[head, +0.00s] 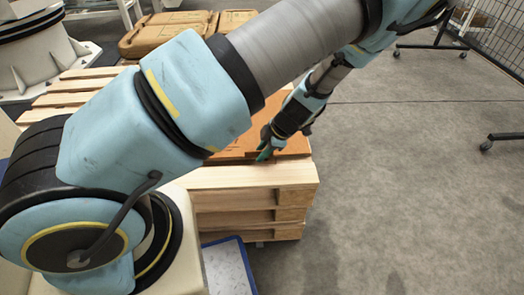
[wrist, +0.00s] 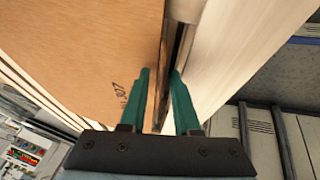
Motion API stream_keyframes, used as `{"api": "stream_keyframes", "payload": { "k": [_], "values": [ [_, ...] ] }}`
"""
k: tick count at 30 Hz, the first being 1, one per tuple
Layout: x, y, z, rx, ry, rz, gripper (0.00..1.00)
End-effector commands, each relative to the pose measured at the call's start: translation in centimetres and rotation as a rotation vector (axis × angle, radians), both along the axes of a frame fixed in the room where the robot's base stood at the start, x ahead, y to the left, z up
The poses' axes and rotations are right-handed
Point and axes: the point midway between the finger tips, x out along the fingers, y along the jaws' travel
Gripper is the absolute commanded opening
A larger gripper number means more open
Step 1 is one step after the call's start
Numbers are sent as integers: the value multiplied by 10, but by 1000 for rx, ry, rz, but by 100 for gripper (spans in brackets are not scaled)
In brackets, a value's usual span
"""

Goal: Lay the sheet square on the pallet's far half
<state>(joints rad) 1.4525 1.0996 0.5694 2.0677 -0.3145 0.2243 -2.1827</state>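A brown sheet (head: 293,146) lies over the wooden pallet stack (head: 250,177), partly hidden behind my arm in the head view. In the wrist view the sheet (wrist: 95,50) fills the left side, with small dark print near its edge. A pale bare plank (wrist: 225,50) lies to the right, past a narrow dark gap. My gripper (head: 265,153) is at the sheet's near edge. In the wrist view its green fingers (wrist: 161,85) stand apart, one on the sheet's side of the edge and one on the plank's side. I cannot tell whether they touch the sheet.
Slatted wood (head: 85,73) and brown stacked pieces (head: 165,32) stand at the back left. A blue-edged panel (head: 228,268) is on the floor by the stack. Open concrete floor (head: 410,190) lies to the right, with wheeled stands and a mesh fence (head: 500,38) beyond.

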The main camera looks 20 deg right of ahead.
Motion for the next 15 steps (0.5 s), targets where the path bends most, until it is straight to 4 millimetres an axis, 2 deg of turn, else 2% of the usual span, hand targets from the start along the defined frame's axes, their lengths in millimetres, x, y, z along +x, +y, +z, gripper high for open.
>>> {"api": "stream_keyframes", "payload": {
  "k": [2,10,15],
  "values": [
    [0,0,0,0,0,0,41],
    [0,-1,1,0,0,-1,41],
    [-5,-7,17,-3,-1,-4,41]
  ]
}}
